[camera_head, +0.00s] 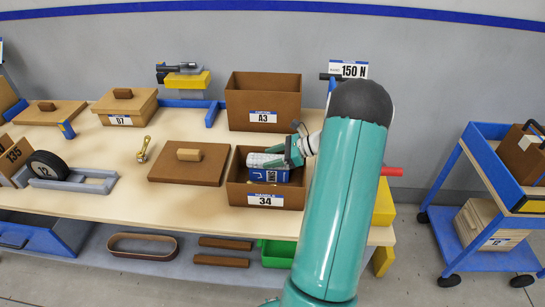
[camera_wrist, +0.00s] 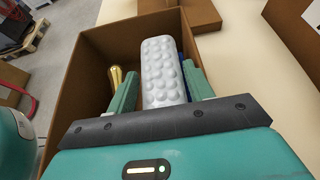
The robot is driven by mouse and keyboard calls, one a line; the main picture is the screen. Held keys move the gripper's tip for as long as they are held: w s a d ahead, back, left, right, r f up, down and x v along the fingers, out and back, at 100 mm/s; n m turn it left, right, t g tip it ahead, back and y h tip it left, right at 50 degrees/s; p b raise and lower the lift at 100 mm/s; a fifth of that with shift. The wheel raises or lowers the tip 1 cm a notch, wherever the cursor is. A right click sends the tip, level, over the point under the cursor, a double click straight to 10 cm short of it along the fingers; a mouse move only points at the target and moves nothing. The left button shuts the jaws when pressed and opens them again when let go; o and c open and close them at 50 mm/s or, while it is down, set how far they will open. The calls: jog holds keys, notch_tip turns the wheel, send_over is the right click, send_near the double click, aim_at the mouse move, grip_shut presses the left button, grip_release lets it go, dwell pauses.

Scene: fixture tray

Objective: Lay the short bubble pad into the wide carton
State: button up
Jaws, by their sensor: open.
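The bubble pad (camera_head: 262,160), white with rows of bumps, lies in the open brown carton (camera_head: 233,190) marked 34, above a blue item (camera_head: 270,177). In the wrist view the pad (camera_wrist: 163,68) lies lengthwise between the fingers of my gripper (camera_wrist: 162,82). My gripper is open, its green fingers on both sides of the pad inside the carton (camera_wrist: 82,85). In the head view my gripper (camera_head: 290,154) reaches in from the right, partly hidden by my arm. I cannot tell whether the pad rests on the blue item.
A taller carton (camera_head: 264,95) marked A3 stands behind. A brown lid (camera_head: 188,165) with a wooden handle lies left. A brass-coloured item (camera_wrist: 117,80) is in the carton, left of my gripper in the wrist view. A blue cart (camera_head: 490,190) stands at the right.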

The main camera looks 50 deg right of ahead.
jog(key=shift+s+f, duration=0.1)
jog(key=shift+s, duration=0.05)
jog(key=v, duration=1.2)
jog(key=shift+r, duration=0.4)
jog(key=w+a+r+n+g+h, duration=0.1)
jog(key=w+a+r+n+g, duration=0.2)
jog(key=a, duration=0.5)
jog(key=a+r+n+g, duration=0.1)
jog(key=a+r+n, duration=0.2)
jog(key=a+n, duration=0.35)
jog(key=w+a+r+n+g+h, duration=0.15)
jog(key=a+r, duration=0.25)
jog(key=a, duration=0.6)
jog(key=s+a+r+n+h, duration=0.2)
jog(key=s+a+n, duration=0.3)
jog(key=a+n, duration=0.3)
jog(key=s+a+r+n+t+h, duration=0.1)
jog(key=s+a+r+n+h, duration=0.1)
jog(key=s+a+n, duration=0.4)
jog(key=a+n+h, duration=0.1)
jog(key=a+n, duration=0.2)
jog(key=a, duration=0.2)
jog(key=shift+s+a+r, duration=0.2)
jog(key=shift+s+a, duration=0.05)
jog(key=shift+a, duration=0.05)
